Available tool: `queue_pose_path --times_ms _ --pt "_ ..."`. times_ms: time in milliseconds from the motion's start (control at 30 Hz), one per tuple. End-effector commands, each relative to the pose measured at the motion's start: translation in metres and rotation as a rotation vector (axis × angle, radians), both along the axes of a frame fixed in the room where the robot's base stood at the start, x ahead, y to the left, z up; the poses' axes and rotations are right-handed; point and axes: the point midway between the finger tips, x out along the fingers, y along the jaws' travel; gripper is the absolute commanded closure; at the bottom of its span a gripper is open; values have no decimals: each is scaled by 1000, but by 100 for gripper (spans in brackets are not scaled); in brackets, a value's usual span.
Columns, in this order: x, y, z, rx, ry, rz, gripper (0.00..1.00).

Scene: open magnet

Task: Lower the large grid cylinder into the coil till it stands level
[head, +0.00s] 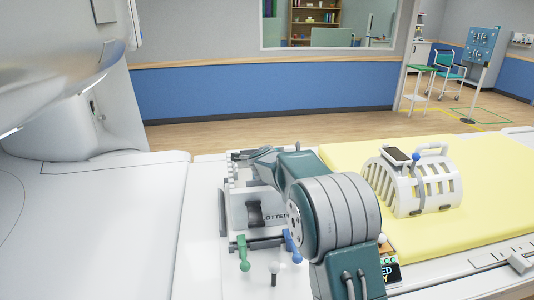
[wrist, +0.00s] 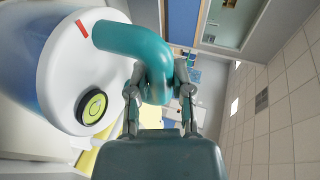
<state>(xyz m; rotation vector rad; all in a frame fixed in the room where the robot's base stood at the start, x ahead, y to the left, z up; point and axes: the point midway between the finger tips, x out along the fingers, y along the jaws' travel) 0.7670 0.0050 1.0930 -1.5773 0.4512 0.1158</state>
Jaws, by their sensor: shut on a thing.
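The large grid cylinder (wrist: 85,60) shows in the wrist view as a pale, blue-tinted body with a white end face. Its face has a red mark and a round green-yellow bubble level (wrist: 93,108). A thick teal handle (wrist: 125,38) curves out from the face. My gripper (wrist: 159,92) is shut on this handle, one finger on each side. In the head view I cannot make out the cylinder, and my arm hides much of the area around it. A white slotted, arched coil (head: 410,185) with a blue lever sits on the yellow pad.
A white rack (head: 236,212) with partly covered lettering stands beside and behind my arm. Green (head: 243,252) and blue (head: 292,245) handles stick up in front. The white magnet housing (head: 60,70) fills the left. The yellow pad (head: 495,175) is bare right of the coil.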

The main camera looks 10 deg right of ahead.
Motion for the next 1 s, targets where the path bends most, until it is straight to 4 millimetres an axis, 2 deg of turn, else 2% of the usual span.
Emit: queue_pose_path --times_ms 233,1000 --pt "0 0 4 -1 -7 -1 100" --pt "0 0 -4 -2 -7 -1 100"
